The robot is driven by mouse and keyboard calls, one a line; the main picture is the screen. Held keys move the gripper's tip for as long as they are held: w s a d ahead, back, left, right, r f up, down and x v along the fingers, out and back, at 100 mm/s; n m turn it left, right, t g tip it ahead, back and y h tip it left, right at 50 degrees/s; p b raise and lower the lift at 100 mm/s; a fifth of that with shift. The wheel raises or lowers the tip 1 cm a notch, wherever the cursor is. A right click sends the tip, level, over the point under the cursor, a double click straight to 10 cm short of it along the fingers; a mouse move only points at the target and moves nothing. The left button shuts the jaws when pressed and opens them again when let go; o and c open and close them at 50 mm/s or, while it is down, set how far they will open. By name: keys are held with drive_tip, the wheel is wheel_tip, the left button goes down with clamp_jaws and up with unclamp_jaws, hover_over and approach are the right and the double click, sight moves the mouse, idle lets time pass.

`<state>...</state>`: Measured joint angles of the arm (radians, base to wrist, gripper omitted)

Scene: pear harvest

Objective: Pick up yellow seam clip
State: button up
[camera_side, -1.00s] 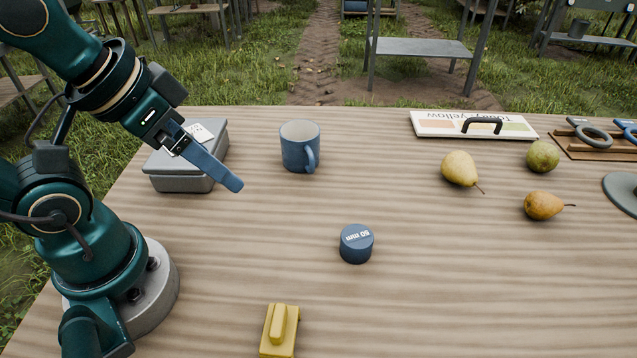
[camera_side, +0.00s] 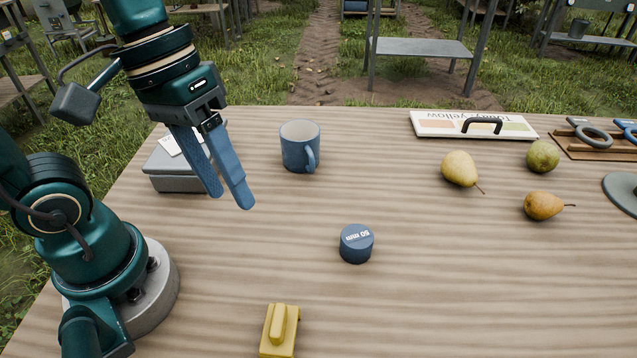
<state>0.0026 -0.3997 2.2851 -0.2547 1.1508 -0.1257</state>
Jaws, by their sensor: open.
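The yellow seam clip (camera_side: 279,331) lies on the wooden table near the front edge of the side view, its lower end close to the picture's bottom. It has a raised yellow bar along its top. My gripper (camera_side: 232,202) has two blue fingers pointing down, with a gap between them. It is open and empty, above the table and behind the clip, well apart from it.
A blue "50 mm" cylinder (camera_side: 356,244) stands right of and behind the clip. A blue mug (camera_side: 299,147) and a grey box (camera_side: 180,182) are near my gripper. Several pears (camera_side: 459,168) and a sign board (camera_side: 430,125) are at right. The table between gripper and clip is clear.

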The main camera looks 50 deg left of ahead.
sight(280, 303)
drive_tip(key=d+f+n+g+h, duration=0.2)
drive_tip(key=f+g, duration=0.1)
drive_tip(key=w+d+f+n+g+h, duration=0.1)
drive_tip(key=d+f+g+h, duration=0.1)
drive_tip(key=d+f+g, duration=0.1)
drive_tip(key=d+f+n+g+h, duration=0.2)
drive_tip(key=f+g, duration=0.2)
drive_tip(key=g, duration=0.1)
drive_tip(key=shift+w+d+f+n, duration=0.1)
drive_tip(key=shift+w+d+n, duration=0.2)
drive_tip(key=shift+w+d, duration=0.1)
drive_tip(key=shift+s+f+g, duration=0.3)
drive_tip(key=shift+s+f, duration=0.1)
drive_tip(key=shift+f, duration=0.05)
drive_tip(key=shift+x, duration=2.55)
clamp_jaws()
